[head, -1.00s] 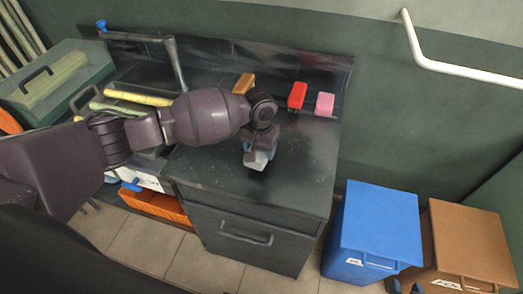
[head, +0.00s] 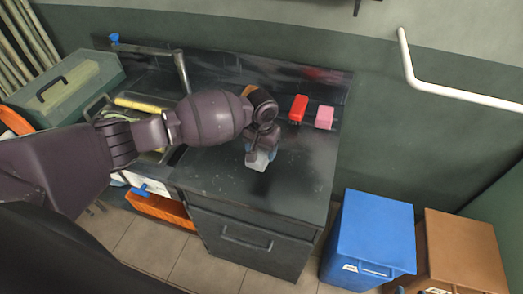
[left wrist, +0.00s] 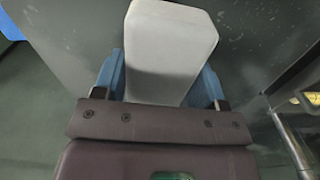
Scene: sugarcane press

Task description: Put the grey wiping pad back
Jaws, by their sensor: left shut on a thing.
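The grey wiping pad (left wrist: 168,45) is a pale block with rounded corners. My left gripper (left wrist: 165,80) is shut on it, with a blue finger on each side in the left wrist view. In the head view the pad (head: 258,161) shows just below my left gripper (head: 261,150), over the dark counter (head: 295,185). I cannot tell whether the pad touches the counter. My right gripper is not in view.
A red brush-like block (head: 298,108) and a pink block (head: 324,117) stand at the counter's back. An orange-brown block (head: 248,90) is partly hidden behind my arm. A sink with a tap (head: 181,70) lies left. A blue bin (head: 370,235) stands beyond the counter's right end.

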